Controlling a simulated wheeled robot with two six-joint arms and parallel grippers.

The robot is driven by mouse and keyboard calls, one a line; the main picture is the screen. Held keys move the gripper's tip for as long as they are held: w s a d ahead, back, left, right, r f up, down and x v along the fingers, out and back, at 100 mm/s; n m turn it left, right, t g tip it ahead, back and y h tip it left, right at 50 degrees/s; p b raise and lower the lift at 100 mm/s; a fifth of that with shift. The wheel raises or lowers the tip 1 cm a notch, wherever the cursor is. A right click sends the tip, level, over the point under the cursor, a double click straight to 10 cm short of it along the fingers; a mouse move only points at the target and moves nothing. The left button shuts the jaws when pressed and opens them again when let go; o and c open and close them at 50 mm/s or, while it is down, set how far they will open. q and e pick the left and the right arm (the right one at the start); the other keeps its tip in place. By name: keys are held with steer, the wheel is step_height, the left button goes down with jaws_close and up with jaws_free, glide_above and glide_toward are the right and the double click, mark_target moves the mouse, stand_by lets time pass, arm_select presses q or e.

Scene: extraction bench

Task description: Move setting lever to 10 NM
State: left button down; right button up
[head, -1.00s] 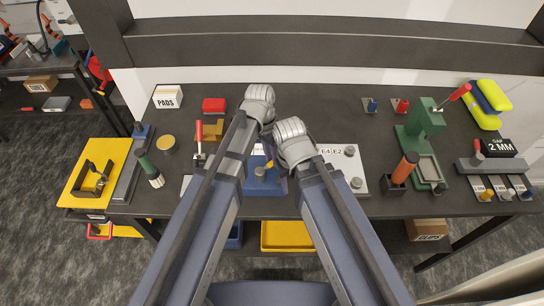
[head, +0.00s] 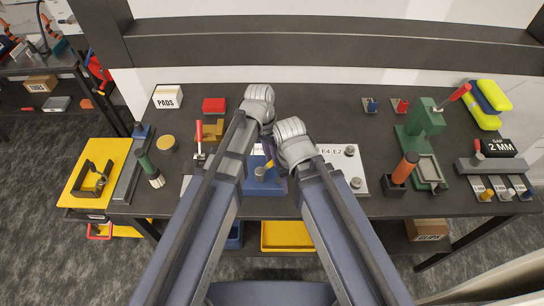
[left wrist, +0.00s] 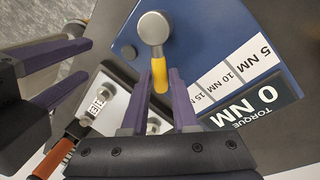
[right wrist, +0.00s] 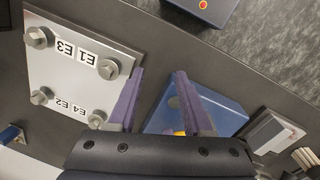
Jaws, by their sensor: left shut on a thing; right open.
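The blue setting block (left wrist: 195,35) carries a lever with a round grey pivot knob (left wrist: 153,27) and a yellow handle (left wrist: 159,72). Labels reading 5 NM (left wrist: 262,53), 10 NM (left wrist: 233,76) and 15 fan out beside it. A dark plate (left wrist: 262,108) reads TORQUE 0 NM. The handle points down in the left wrist view, left of these labels. My left gripper (left wrist: 159,75) is shut on the yellow handle, with a finger on each side. My right gripper (right wrist: 160,73) is open and empty beside the block, which also shows in the head view (head: 262,188).
A white plate with bolts (right wrist: 75,62), marked E1 E3 and E4 E2, lies right of the block in the head view. A red-handled tool (head: 199,135) stands to the left. A green press (head: 424,122) and an orange-handled tool (head: 405,167) stand further right.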

arm_select(q)
steer(key=a+n, duration=0.1)
steer(key=n, duration=0.1)
steer(key=w+n, duration=0.1)
steer(key=n, duration=0.1)
steer(key=shift+a+t, duration=0.4)
steer(key=shift+w+a+n+t+h, duration=0.15)
steer(key=shift+a+n, duration=0.2)
steer(key=shift+n, duration=0.4)
steer(key=shift+s+a+n+t+h, duration=0.1)
steer(key=shift+a+n, duration=0.25)
steer(key=shift+n, duration=0.45)
steer(key=shift+w+a+n+t+h, duration=0.15)
steer(key=shift+a+n, duration=0.2)
steer(key=shift+n, duration=0.4)
steer(key=shift+s, duration=0.1)
steer(key=c, duration=0.7)
jaws_free()
steer(key=p+v, duration=0.7)
steer(key=v, duration=0.1)
steer(key=shift+p, duration=0.35)
arm_select(e)
step_height(320, 180, up, 8)
steer(key=shift+f, duration=0.15)
